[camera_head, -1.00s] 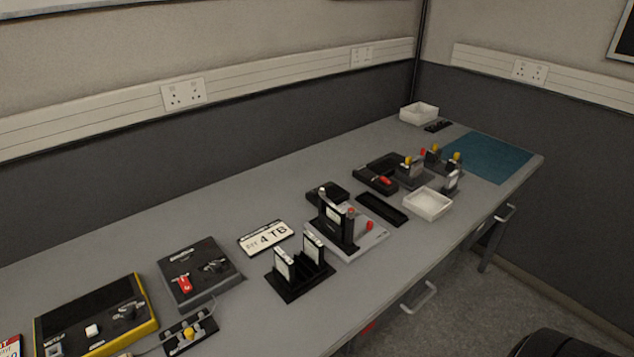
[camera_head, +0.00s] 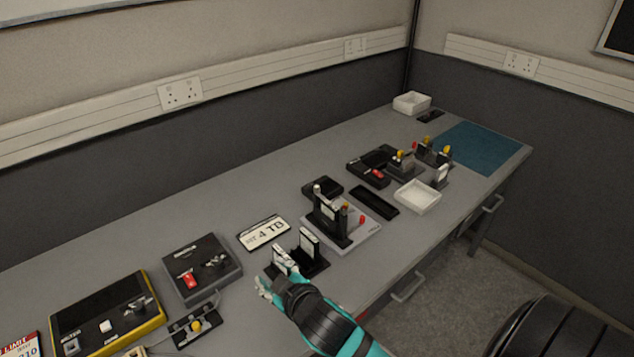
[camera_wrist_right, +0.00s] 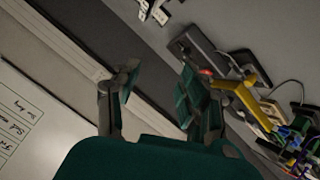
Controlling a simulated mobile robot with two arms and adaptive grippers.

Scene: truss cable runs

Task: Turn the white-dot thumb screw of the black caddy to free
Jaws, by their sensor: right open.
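A black upright caddy (camera_head: 325,222) stands on a light grey base (camera_head: 362,233) near the middle of the bench. My right gripper (camera_head: 266,287) is open and empty, at the bench's front, left of and nearer than the caddy. It partly covers a black rack (camera_head: 318,267) holding upright white-faced drives (camera_head: 309,241). In the right wrist view my gripper (camera_wrist_right: 158,88) shows its two fingers apart, nothing between them. My left gripper is not in view.
A "4 TB" plate (camera_head: 263,233) lies left of the caddy. A dark box with a red switch (camera_head: 202,268) and a yellow-edged box (camera_head: 107,315) are further left. Bare bench runs along the back.

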